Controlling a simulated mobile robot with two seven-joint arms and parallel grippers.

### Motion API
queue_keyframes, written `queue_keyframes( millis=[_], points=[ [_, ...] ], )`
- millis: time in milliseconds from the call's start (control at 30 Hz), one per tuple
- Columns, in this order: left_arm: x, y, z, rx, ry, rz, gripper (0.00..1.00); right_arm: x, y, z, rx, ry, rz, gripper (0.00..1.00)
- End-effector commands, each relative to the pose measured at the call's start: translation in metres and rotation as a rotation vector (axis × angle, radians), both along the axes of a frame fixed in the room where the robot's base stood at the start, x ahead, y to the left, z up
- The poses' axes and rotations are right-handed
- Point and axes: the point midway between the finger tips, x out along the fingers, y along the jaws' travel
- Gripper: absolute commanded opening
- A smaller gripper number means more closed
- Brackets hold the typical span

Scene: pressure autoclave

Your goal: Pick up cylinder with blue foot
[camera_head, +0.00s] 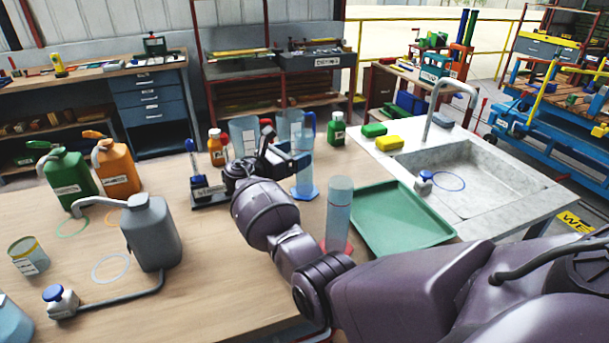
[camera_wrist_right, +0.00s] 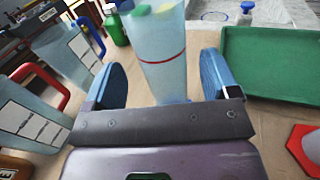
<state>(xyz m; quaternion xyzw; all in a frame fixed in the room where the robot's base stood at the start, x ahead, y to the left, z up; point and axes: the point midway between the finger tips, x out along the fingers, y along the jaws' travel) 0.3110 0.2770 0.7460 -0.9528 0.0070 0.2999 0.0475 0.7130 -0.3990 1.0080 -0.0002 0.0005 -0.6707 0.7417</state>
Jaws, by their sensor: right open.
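The clear cylinder with the blue foot (camera_head: 304,178) stands upright on the wooden table, left of the green tray; my gripper hides part of it in the head view. In the right wrist view the cylinder (camera_wrist_right: 158,45), with a red ring around it, rises between the two blue fingers. My right gripper (camera_head: 289,153) is open around it, one finger on each side in its wrist view (camera_wrist_right: 160,78). I cannot tell whether a finger touches it. My left gripper is not in view.
A cylinder with a red foot (camera_head: 339,205) stands close by, in front of the green tray's (camera_head: 400,243) left edge. Measuring jugs (camera_wrist_right: 65,50), an orange bottle (camera_head: 216,150) and a green bottle (camera_head: 336,130) stand around the gripper. A sink (camera_head: 500,188) lies right.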

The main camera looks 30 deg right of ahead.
Motion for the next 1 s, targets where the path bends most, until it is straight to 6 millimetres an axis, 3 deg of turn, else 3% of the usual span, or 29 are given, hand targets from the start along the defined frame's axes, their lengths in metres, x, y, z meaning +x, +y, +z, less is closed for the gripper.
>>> queue_keyframes(
  millis=[400, 667, 1000],
  points=[
    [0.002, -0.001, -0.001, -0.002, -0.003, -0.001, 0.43, 0.003, -0.047, 0.000, -0.001, 0.000, -0.001, 0.81],
    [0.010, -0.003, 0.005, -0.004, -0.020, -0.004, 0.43, 0.003, -0.050, 0.000, 0.000, -0.001, 0.000, 0.81],
    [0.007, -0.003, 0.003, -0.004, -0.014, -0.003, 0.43, 0.003, -0.050, 0.000, 0.000, -0.001, 0.000, 0.29]
  ],
)
